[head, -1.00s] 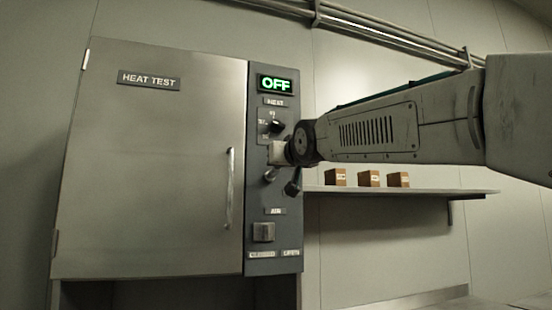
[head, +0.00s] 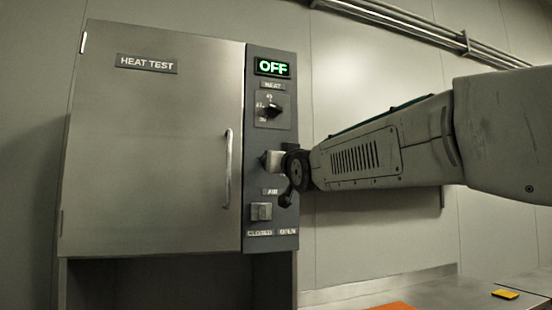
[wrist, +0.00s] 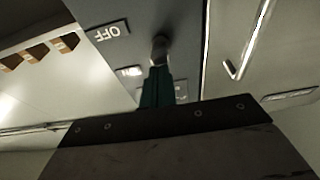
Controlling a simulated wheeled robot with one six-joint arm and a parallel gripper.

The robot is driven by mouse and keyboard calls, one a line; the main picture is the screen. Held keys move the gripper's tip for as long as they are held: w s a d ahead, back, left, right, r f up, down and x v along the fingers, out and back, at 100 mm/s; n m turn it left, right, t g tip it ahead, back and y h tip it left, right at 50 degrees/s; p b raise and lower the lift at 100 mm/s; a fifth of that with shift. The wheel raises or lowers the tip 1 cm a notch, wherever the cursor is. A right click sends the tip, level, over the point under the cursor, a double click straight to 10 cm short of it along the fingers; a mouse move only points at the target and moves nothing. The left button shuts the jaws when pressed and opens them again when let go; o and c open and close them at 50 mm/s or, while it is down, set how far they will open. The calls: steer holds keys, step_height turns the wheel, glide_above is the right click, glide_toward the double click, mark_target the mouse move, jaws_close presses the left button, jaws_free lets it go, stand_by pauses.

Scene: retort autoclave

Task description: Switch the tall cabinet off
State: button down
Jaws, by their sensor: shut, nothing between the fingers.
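The tall cabinet (head: 150,150) has a steel door marked HEAT TEST and a dark control panel (head: 250,120) on its right. The display (head: 273,67) at the panel's top reads OFF in green. In the wrist view an OFF label (wrist: 112,32) appears upside down beside a short round stub (wrist: 160,48) on the panel. My gripper (wrist: 158,85) is shut and empty, its teal fingertips just below that stub in the picture; I cannot tell whether they touch. In the head view my gripper is at the panel between the HEAT knob (head: 273,110) and the AIR label, hiding that part.
A square AIR switch (head: 261,211) with labels under it sits low on the panel. The door handle (head: 228,165) is left of the panel. Several small brown boxes (wrist: 38,50) show in the wrist view. A yellow item (head: 505,294) lies on the bench at lower right.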

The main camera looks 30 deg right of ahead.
step_height(320, 180, up, 4)
steer(key=s, duration=0.1)
steer(key=s+a+f, duration=0.1)
steer(key=s+f, duration=0.5)
steer(key=s, duration=0.2)
steer(key=shift+a+f, duration=0.2)
steer(key=shift+f, duration=0.05)
steer(key=s+f+g, duration=0.2)
steer(key=f+g, duration=0.1)
steer(key=f, duration=0.5)
steer(key=s+a+f+g+y, duration=0.15)
steer(key=f+g, duration=0.25)
steer(key=f, duration=0.4)
steer(key=s+f+g, duration=0.2)
steer(key=f+g, duration=0.1)
steer(key=f, duration=0.4)
steer(key=s+a+f+n+g+y, duration=0.1)
steer(key=s+a+f+g, duration=0.2)
steer(key=s+f, duration=0.5)
steer(key=s+a+f+g, duration=0.3)
steer(key=s+f+g, duration=0.3)
steer(key=s+f, duration=0.3)
steer(key=s, duration=0.4)
steer(key=shift+n+y, duration=0.35)
steer(key=shift+n, duration=0.05)
